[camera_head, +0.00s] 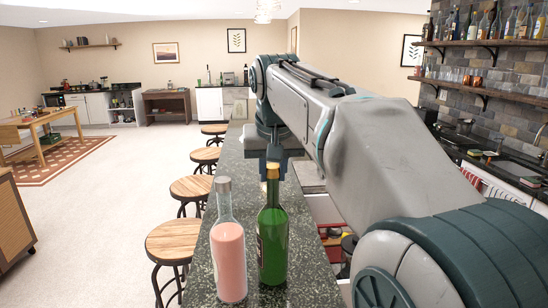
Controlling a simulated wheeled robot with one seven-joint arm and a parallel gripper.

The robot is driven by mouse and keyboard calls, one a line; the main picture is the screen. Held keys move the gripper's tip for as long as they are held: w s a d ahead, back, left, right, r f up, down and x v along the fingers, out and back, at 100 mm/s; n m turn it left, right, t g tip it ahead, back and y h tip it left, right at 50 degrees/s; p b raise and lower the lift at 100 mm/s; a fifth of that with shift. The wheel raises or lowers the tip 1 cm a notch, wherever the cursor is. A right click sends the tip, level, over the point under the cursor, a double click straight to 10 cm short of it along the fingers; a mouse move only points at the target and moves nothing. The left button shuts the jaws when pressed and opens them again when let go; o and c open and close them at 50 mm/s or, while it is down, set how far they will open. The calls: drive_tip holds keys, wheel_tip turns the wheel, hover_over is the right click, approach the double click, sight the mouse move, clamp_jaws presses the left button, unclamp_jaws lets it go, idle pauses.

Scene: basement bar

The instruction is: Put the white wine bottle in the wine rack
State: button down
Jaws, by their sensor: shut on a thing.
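A green glass bottle (272,245) with a gold cap, seemingly the white wine bottle, stands upright near the front of the dark stone counter (231,165). My gripper (273,172) points down at the bottle's top. It is shut, with its dark fingers on both sides of the capped neck. The far side of the fingers is hidden. The bottle's base appears at counter level; I cannot tell whether it touches. I cannot make out a wine rack in this view.
A clear bottle of pink drink (229,262) stands close to the left of the green bottle. Several round wooden stools (173,240) line the counter's left side. Shelves of bottles and glasses (486,43) hang at the right. The floor at left is open.

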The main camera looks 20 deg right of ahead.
drive_tip(key=shift+f, duration=0.3)
drive_tip(key=shift+f, duration=0.15)
drive_tip(key=c, duration=1.2)
unclamp_jaws()
drive_tip(key=shift+f, duration=0.1)
